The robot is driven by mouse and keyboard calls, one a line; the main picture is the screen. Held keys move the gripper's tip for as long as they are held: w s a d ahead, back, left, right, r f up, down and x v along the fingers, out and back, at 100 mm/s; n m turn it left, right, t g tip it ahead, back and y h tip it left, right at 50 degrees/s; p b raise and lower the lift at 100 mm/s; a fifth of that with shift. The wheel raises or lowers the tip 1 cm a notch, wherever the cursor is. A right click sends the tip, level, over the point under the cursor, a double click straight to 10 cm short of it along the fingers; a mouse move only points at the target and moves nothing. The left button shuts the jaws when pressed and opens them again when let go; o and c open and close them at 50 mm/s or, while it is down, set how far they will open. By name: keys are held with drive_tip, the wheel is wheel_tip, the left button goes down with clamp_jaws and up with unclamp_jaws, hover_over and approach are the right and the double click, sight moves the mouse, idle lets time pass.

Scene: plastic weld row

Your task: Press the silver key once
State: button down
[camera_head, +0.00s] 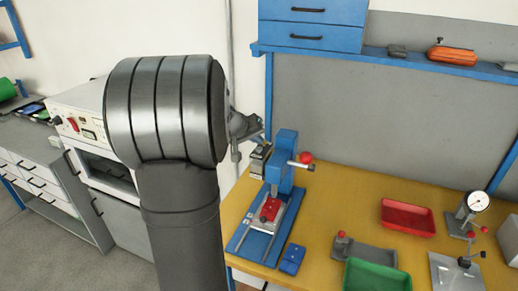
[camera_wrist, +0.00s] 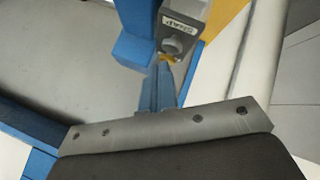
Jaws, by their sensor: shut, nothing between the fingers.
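The silver key (camera_wrist: 173,46) is a round metal button on a grey box with a small white label. The grey box (camera_wrist: 185,22) is mounted beside the blue press; it also shows in the head view (camera_head: 259,160). My gripper (camera_wrist: 162,66) is shut and empty. In the wrist view its fingertips are close to the key, just below it in the picture, with a bit of yellow between. I cannot tell whether they touch the key. In the head view my gripper (camera_head: 236,152) is just left of the box, partly hidden behind my arm.
The blue press (camera_head: 284,160) with a red-knobbed lever stands on the yellow bench (camera_head: 335,215). A small blue block (camera_head: 291,259), a green tray (camera_head: 377,276), a red tray (camera_head: 408,217) and a dial gauge (camera_head: 478,202) are to its right. A blue shelf is behind.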

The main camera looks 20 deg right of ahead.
drive_tip(key=shift+r, duration=2.5)
drive_tip(key=shift+f, duration=0.15)
wheel_tip(320, 180, up, 4)
drive_tip(key=shift+r, duration=0.1)
